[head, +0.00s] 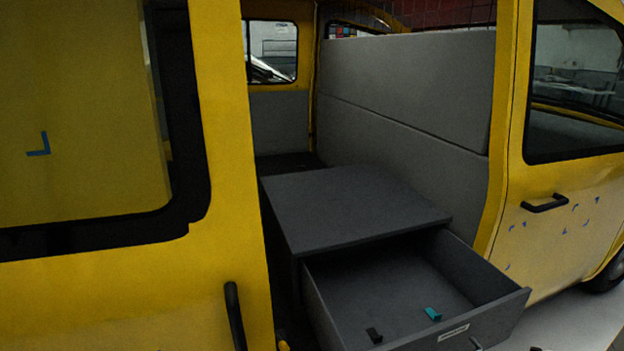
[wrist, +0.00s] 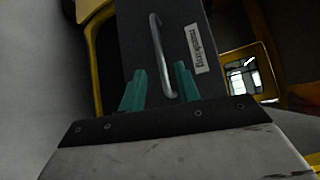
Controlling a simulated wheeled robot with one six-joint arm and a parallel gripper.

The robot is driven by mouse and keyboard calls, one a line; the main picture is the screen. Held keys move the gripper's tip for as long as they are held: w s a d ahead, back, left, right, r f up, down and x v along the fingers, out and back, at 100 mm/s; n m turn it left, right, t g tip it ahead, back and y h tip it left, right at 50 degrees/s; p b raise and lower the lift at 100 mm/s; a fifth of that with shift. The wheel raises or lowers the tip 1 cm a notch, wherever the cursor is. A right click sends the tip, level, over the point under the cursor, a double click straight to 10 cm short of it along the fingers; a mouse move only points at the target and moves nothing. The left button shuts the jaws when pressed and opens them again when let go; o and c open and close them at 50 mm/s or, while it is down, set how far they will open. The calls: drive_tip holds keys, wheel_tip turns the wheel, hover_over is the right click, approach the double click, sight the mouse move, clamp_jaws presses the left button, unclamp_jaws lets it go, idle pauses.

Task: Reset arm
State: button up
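My gripper (wrist: 160,69) shows in the wrist view with its two teal fingers apart. The grey metal drawer handle (wrist: 156,40) lies in line with the gap between them. I cannot tell whether the fingers reach around its lower end or stop short of it. The fingers do not close on anything. Behind the handle is the dark drawer front with a white "masking" label (wrist: 195,48). My gripper is not visible in the head view.
In the head view the grey drawer (head: 505,309) stands pulled out of the dark cabinet (head: 350,205) in the yellow van (head: 228,170). A teal block (head: 433,314) and a black block (head: 374,335) lie inside. The van's door frames flank the opening.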

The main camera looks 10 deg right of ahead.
drive_tip(key=s+a+r+n+g+h, duration=0.2)
drive_tip(key=a+r, duration=0.4)
drive_tip(key=r, duration=0.4)
drive_tip(key=s+a+r+n+g+h, duration=0.2)
drive_tip(key=a+r+h, duration=0.5)
drive_tip(key=r, duration=0.4)
drive_tip(key=s+a+r+n+g+h, duration=0.2)
drive_tip(key=a+r+n+g+h, duration=0.2)
drive_tip(key=a+r, duration=0.3)
wheel_tip(320, 180, up, 4)
drive_tip(key=shift+s+a+f+n, duration=0.15)
drive_tip(key=shift+s+n, duration=0.25)
drive_tip(key=shift+n, duration=0.2)
idle(4.4)
